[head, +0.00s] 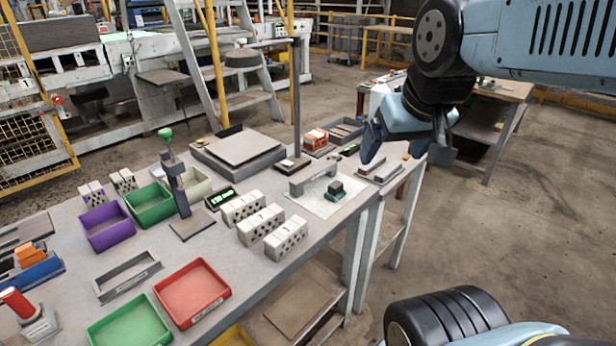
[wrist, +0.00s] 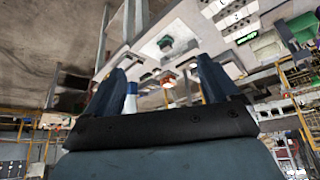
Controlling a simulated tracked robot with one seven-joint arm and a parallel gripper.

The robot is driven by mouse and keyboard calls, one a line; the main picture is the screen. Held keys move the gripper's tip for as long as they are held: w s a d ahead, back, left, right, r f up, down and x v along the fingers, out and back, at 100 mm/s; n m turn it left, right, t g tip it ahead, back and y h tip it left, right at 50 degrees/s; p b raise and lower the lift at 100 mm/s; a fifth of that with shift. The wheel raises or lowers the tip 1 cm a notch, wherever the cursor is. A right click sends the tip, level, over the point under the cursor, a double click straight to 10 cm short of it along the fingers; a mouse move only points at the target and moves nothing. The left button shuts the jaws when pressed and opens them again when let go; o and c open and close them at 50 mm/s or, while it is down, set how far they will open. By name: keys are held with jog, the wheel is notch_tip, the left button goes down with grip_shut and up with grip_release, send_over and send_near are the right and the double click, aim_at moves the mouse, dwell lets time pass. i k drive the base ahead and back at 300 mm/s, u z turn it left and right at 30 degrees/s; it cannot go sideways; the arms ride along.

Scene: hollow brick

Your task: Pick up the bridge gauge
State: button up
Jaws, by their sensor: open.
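The bridge gauge appears to be the grey arch-shaped piece (head: 313,177) standing on the workbench, at the back edge of a white sheet (head: 328,198). A dark block with a green top (head: 335,190) sits on the sheet in front of it. My gripper (head: 406,150) is open and empty, above the right end of the bench, to the right of the gauge and apart from it. In the wrist view its two fingers (wrist: 160,72) are spread, and the green-topped block (wrist: 165,42) shows beyond them. I cannot clearly make out the gauge there.
Several hollow white bricks (head: 262,227) stand left of the sheet. A thin upright post (head: 296,100) rises behind the gauge. An orange item (head: 315,139) and flat grey bars (head: 380,168) lie near the bench's right end. Red (head: 192,292) and green bins stand at the front.

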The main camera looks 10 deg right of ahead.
aim_at(329, 167)
jog(key=z, duration=1.35)
jog(key=i, duration=0.1)
jog(key=u, duration=3.05)
jog(key=k, duration=1)
jog(key=z, duration=1.05)
jog(key=i, duration=1)
jog(key=z, duration=0.05)
